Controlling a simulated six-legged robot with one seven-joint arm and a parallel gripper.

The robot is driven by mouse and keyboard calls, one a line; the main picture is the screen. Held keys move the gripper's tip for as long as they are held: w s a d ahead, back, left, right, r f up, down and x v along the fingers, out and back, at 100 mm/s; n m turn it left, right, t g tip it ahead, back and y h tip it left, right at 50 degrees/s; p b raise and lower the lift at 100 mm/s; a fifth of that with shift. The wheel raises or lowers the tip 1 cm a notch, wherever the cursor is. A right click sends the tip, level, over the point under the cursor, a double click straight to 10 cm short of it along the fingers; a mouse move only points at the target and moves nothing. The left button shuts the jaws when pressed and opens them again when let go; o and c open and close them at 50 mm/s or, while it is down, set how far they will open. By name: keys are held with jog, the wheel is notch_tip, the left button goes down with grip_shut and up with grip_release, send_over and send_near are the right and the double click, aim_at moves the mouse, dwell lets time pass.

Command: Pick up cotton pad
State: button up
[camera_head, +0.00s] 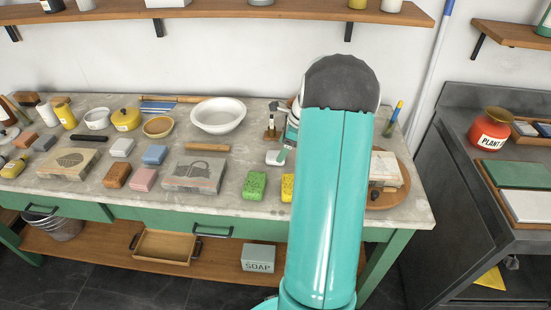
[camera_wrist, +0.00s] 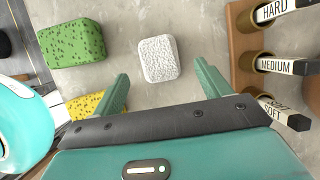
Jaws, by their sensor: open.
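The cotton pad is a small white, rough-textured block with rounded corners. It lies flat on the grey worktop, and in the wrist view the pad (camera_wrist: 158,58) sits ahead of the space between my fingertips. My gripper (camera_wrist: 161,72) is open and empty, with one green finger toward each side of the pad. In the head view the pad (camera_head: 273,157) shows just left of my arm, with a green finger (camera_head: 284,154) close to its right side. I cannot tell the height of the fingers above the worktop.
A green sponge (camera_wrist: 72,43) and a yellow sponge (camera_wrist: 85,104) lie left of the pad. A wooden rack (camera_wrist: 240,45) with pieces labelled HARD, MEDIUM and SOFT stands close on the right. A white bowl (camera_head: 218,116) and printing stones (camera_head: 192,175) are farther left on the worktop.

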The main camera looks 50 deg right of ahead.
jog(key=x, duration=0.3)
jog(key=shift+f, duration=0.4)
jog(key=c, duration=1.1)
jog(key=shift+r, duration=0.1)
